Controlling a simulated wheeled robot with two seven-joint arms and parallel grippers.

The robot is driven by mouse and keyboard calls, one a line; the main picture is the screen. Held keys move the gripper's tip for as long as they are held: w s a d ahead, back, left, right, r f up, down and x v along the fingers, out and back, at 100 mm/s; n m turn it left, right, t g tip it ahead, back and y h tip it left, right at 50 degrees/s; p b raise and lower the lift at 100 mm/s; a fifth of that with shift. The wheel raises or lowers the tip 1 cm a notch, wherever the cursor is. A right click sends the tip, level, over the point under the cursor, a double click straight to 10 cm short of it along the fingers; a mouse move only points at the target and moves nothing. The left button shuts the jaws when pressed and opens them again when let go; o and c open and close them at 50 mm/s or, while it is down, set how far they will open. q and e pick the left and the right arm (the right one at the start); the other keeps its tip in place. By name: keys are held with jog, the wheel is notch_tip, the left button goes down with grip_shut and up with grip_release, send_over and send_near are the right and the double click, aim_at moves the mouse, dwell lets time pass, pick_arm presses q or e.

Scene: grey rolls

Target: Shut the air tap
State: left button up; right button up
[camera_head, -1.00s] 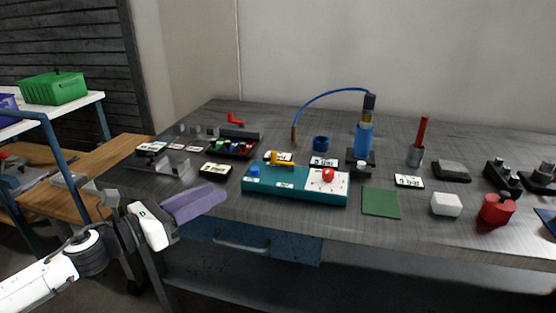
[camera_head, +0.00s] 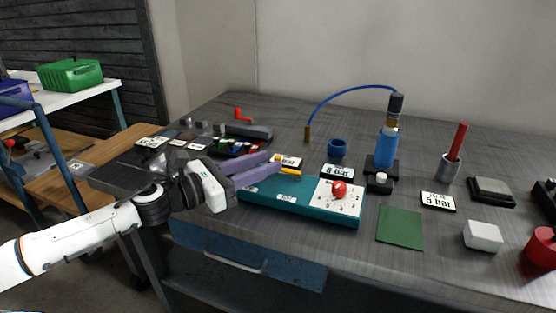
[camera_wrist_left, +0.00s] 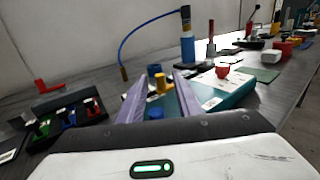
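The teal panel (camera_head: 268,197) stands on the grey workbench. It carries a yellow lever (camera_head: 289,171) at its back edge, which I take as the air tap, and a red knob (camera_head: 339,189) on a white dial plate (camera_head: 322,199). My left gripper (camera_head: 277,164) is open, its purple fingers reaching over the panel's left end toward the yellow lever. Contact cannot be told. The fingers hide part of the lever in the head view. My right gripper is not in view.
A blue bottle (camera_head: 386,148) with a curved blue hose (camera_head: 345,93) stands behind the panel. A blue ring (camera_head: 337,148) and a 5 bar label (camera_head: 437,201) are near. A green mat (camera_head: 400,227) lies right of the panel.

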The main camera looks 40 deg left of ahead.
aim_at(275, 159)
pick_arm(q)
jog(key=shift+x, duration=2.25)
grip_shut()
